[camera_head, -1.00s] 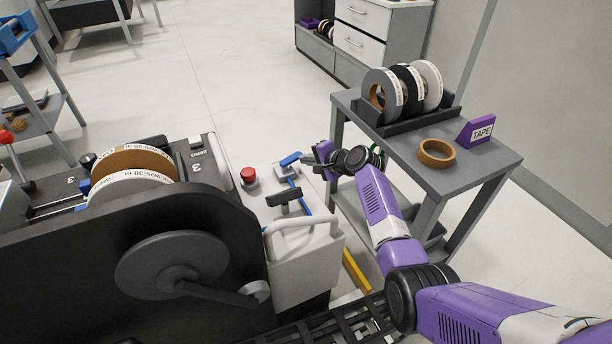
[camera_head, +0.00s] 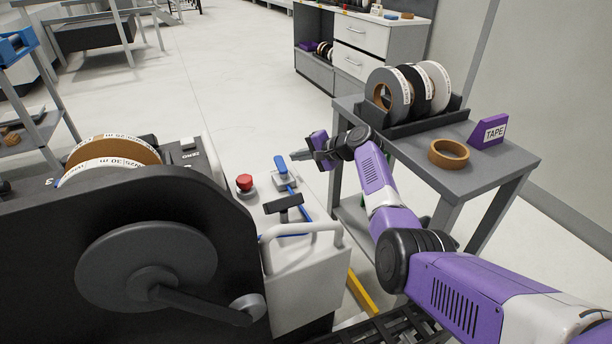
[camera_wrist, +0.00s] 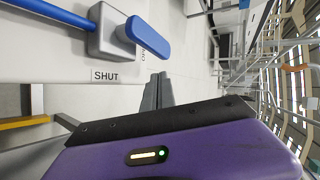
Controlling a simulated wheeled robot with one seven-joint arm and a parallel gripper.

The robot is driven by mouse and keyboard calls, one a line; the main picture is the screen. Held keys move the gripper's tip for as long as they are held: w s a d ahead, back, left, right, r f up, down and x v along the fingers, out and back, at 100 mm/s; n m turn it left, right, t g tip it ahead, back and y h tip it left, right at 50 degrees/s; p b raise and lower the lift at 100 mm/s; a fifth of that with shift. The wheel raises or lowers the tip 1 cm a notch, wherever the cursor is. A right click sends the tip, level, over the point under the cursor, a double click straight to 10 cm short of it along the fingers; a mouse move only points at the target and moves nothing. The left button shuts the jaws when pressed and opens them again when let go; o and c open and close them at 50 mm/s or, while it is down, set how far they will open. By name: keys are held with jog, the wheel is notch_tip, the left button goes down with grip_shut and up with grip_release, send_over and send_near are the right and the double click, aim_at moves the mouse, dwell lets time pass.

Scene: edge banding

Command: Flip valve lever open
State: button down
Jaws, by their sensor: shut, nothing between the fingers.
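The valve lever (camera_head: 281,165) is a blue bar on a grey valve block (camera_head: 285,180) on the machine's white top. In the wrist view the lever (camera_wrist: 148,37) runs from its block (camera_wrist: 112,38) toward the lower right, roughly in line with the blue pipe (camera_wrist: 50,12). A "SHUT" label (camera_wrist: 106,76) lies below the block, and a second label, partly hidden by the lever, seems to read "OPEN". My gripper (camera_head: 297,155) is shut and empty just right of the lever; its dark fingertips (camera_wrist: 158,78) show a small gap to the lever's end.
A red button (camera_head: 244,181) and a black T-handle (camera_head: 284,203) stand near the valve. A white tubular handle (camera_head: 302,228) is in front. A grey cart (camera_head: 480,205) with tape rolls (camera_head: 412,88) stands right of my arm. The floor behind the valve is clear.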

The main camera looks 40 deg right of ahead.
jog(key=shift+w+n+y+b, duration=0.35)
jog(key=shift+n+y+b, duration=0.05)
jog(key=shift+b, duration=0.1)
jog(key=shift+w+a+f+n+y+b, duration=0.15)
jog(key=shift+w+a+n+y+b, duration=0.15)
jog(key=shift+n+b, duration=0.15)
jog(key=shift+w+a+b, duration=0.3)
jog(key=shift+w+b, duration=0.35)
jog(key=shift+b, duration=0.25)
jog(key=shift+r, duration=0.2)
notch_tip(320, 180, up, 20)
jog(key=p, duration=0.5)
jog(key=shift+f, duration=0.1)
